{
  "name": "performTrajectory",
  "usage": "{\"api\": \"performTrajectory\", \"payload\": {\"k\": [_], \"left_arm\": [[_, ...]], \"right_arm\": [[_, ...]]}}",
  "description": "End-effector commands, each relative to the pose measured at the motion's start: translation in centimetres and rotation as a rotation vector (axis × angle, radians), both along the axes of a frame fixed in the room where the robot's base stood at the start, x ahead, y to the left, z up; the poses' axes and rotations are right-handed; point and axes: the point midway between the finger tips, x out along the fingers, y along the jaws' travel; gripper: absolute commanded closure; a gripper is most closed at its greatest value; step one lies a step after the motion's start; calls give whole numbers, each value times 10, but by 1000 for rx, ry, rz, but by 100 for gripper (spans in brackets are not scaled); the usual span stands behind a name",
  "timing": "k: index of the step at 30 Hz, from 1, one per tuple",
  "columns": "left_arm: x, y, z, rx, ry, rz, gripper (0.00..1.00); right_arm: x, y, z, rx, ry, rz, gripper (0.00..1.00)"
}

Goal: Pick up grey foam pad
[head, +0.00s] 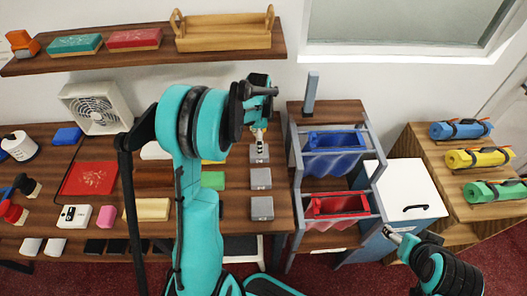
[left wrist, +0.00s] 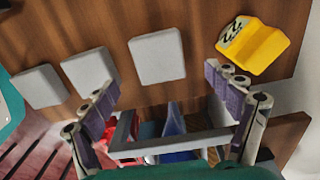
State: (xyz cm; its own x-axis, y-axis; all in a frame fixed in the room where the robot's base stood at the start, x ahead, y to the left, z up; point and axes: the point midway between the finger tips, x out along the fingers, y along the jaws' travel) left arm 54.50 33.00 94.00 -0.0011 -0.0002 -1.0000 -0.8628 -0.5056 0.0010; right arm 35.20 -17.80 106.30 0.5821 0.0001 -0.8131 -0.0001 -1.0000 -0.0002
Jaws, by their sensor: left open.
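Several small square grey pads lie in a row on the wooden counter: a far one (head: 259,153), a middle one (head: 260,179) and a near one (head: 262,208). Three grey pads also show in the left wrist view (left wrist: 157,56). My left gripper (head: 259,138) is over the far end of this row, pointing down. In the left wrist view its fingers (left wrist: 163,88) are spread wide with nothing between them, and the pads lie beyond the fingertips. My right gripper (head: 394,236) is at the lower right, near the white-topped cabinet; its jaw opening is unclear.
A yellow object (left wrist: 258,50) lies beside the pads. A grey rack with a blue bin (head: 335,141) and a red bin (head: 338,205) stands right of the counter. A wooden shelf (head: 120,58) with a basket hangs above.

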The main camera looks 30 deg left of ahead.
Motion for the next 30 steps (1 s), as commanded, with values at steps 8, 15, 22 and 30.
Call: {"api": "performTrajectory", "payload": {"k": [8,15,22,30], "left_arm": [[-1,0,-31,1,-1,2,12],[-2,1,-66,1,-2,2,12],[-2,0,-67,1,-2,2,12],[-2,0,-66,1,-2,2,52]], "right_arm": [[0,0,-13,0,0,0,32],[0,0,-27,0,0,0,32],[0,0,-26,0,0,0,32],[0,0,-26,0,0,0,32]]}}
